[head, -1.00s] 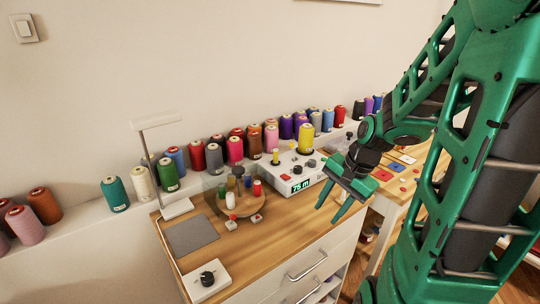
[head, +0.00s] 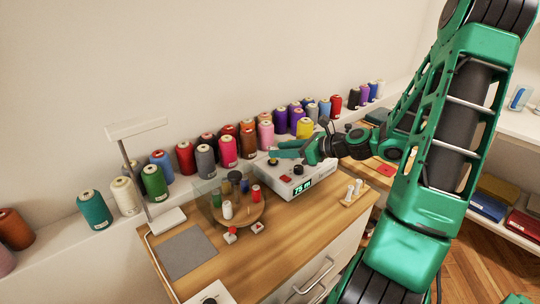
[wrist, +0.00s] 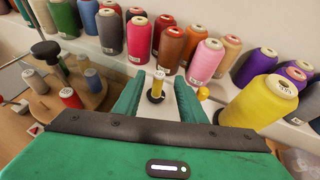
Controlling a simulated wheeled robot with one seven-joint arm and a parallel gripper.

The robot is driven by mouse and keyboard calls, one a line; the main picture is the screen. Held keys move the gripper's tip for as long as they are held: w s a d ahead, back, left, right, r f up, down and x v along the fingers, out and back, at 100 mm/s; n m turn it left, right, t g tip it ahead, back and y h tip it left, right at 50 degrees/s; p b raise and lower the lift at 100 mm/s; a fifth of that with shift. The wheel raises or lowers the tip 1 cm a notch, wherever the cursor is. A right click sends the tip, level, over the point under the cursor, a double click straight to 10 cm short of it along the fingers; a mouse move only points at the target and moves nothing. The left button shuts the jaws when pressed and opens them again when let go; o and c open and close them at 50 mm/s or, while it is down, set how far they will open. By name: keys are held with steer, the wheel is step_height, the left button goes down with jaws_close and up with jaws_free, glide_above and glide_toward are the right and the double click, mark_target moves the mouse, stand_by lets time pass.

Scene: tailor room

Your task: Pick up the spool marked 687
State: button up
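No number 687 is readable in any view. My gripper (wrist: 159,76) is open, with green fingers on either side of a small yellow spool (wrist: 158,88) in the wrist view. This spool stands upright on a dark round base on the white machine (head: 290,187); I cannot tell whether a finger touches it. In the head view my gripper (head: 286,150) is above the machine and hides the small spool. Other small spools, including a red one (head: 256,193) and a white one (head: 227,210), stand on the round wooden carousel (head: 240,213).
A large yellow cone (wrist: 262,100) stands close right of my fingers. Large coloured cones, including a pink one (wrist: 207,62), line the ledge behind. A lamp (head: 136,128), grey mat (head: 187,253) and small peg rack (head: 353,193) are on the table. The front right tabletop is fairly clear.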

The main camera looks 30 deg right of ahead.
mark_target(264, 160)
steer(key=shift+f+x, duration=0.1)
steer(key=shift+x, duration=1.85)
steer(key=shift+f+x, duration=0.15)
steer(key=shift+x, duration=1.85)
steer(key=shift+s, duration=0.15)
steer(key=shift+c, duration=0.2)
jaws_close()
